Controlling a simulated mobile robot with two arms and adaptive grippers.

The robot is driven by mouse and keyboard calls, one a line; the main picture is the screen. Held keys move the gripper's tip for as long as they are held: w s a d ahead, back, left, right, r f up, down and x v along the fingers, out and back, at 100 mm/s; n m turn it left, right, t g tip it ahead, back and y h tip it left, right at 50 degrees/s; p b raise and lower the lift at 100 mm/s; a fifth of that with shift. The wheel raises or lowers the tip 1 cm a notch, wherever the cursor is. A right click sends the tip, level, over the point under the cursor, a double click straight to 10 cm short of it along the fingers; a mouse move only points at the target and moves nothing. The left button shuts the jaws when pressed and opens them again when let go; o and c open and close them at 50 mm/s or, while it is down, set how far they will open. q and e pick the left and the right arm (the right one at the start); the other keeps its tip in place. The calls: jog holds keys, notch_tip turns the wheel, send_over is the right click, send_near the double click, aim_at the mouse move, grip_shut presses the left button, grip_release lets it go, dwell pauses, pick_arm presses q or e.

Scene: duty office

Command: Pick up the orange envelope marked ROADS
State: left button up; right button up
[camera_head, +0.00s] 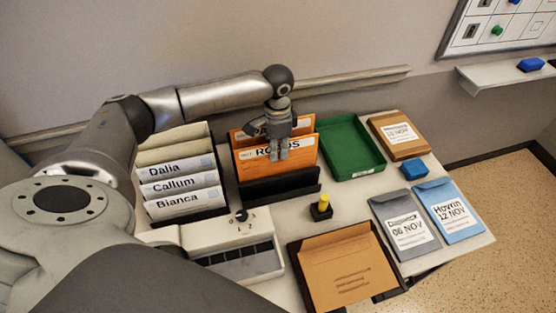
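The orange envelope marked ROADS (302,154) stands upright in the front of a black holder (280,188). Another orange envelope (238,138) stands behind it, its label mostly hidden. My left gripper (278,156) points down at the ROADS envelope's upper middle, and its fingers cover part of the lettering. The fingers look close together, but I cannot tell whether they are shut or have the envelope between them. My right gripper is not in view.
White files named Dalia, Callum and Bianca (178,205) stand left. A green tray (349,176) is to the right. A yellow-handled stamp (322,209), an open brown folder (345,268), grey (405,240) and blue (449,229) envelopes and a blue block (414,168) lie around.

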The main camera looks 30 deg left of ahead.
pick_arm(q)
jog(key=shift+w+f, duration=0.1)
jog(key=shift+f, duration=0.8)
grip_shut()
jog(key=shift+r, duration=0.1)
jog(key=shift+r, duration=0.1)
